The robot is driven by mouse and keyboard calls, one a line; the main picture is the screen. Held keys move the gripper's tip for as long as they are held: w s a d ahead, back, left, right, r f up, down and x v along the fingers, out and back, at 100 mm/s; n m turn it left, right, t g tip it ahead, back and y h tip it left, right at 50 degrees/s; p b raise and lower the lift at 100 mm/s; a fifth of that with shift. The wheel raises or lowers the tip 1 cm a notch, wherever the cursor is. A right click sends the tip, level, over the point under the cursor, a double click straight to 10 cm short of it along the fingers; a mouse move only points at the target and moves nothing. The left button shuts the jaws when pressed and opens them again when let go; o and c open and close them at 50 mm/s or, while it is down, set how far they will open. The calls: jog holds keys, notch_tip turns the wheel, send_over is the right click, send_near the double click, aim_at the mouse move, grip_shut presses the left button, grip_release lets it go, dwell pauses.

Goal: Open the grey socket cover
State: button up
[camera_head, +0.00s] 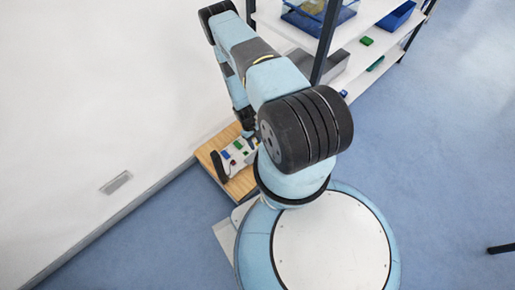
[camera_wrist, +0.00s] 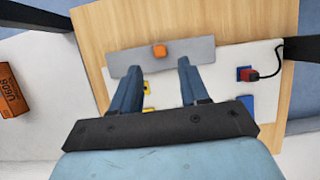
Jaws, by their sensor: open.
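In the wrist view a grey flat cover (camera_wrist: 197,52) lies across the far part of a white panel (camera_wrist: 271,55). A small orange knob (camera_wrist: 159,51) stands out near its middle. My gripper (camera_wrist: 160,64) is open, with one blue finger on each side of the knob's line. The fingertips overlap the cover's near edge in the picture; I cannot tell whether they touch it. The panel also shows in the head view (camera_head: 236,157), where my arm hides part of it and the fingers are not clear.
The panel sits on a wooden board (camera_wrist: 110,30) by the white wall. A red plug (camera_wrist: 252,75) with a black cable is at the panel's right. Yellow and blue sockets lie near my fingers. A shelf (camera_head: 350,40) with boxes stands behind. An orange box (camera_wrist: 13,95) is far left.

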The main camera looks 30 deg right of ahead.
jog(key=v, duration=0.8)
dwell(0.4)
